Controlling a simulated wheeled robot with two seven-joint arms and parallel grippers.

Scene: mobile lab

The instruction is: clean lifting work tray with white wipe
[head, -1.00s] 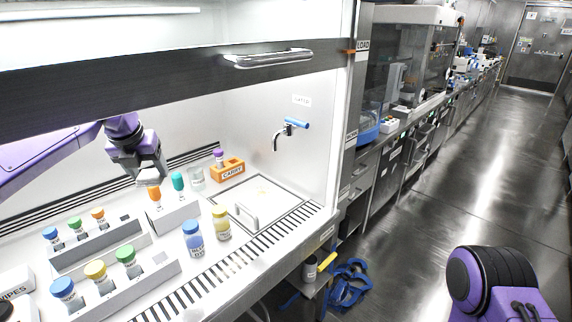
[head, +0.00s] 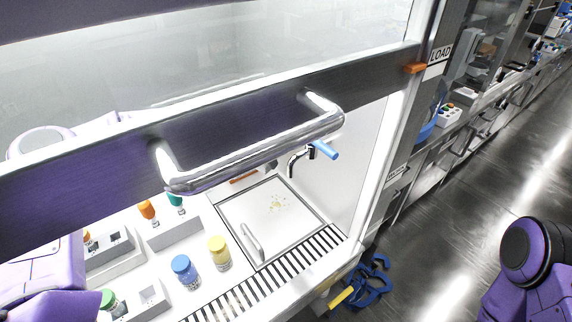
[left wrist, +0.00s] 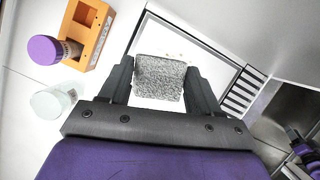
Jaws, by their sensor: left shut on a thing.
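The work tray (head: 232,208) is a flat, pale square panel with a thin dark border and a silver handle (head: 252,240), set in the cabinet floor. Small yellowish crumbs (head: 278,205) lie on it. In the left wrist view, my left gripper (left wrist: 160,76) is shut on the wipe (left wrist: 160,78), a folded, speckled grey-white square. The tray (left wrist: 210,52) shows behind the wipe, with a few crumbs near the wipe's top edge. In the head view, the sash hides this gripper. My right gripper is out of view; only part of that arm shows at right.
The raised sash with its long handle (head: 255,155) crosses above the tray. A blue-capped bottle (head: 185,270) and a yellow-capped bottle (head: 219,252) stand left of it. An orange rack (left wrist: 92,35) with a purple-capped tube is beside the tray. A slotted grille (head: 290,265) runs in front.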

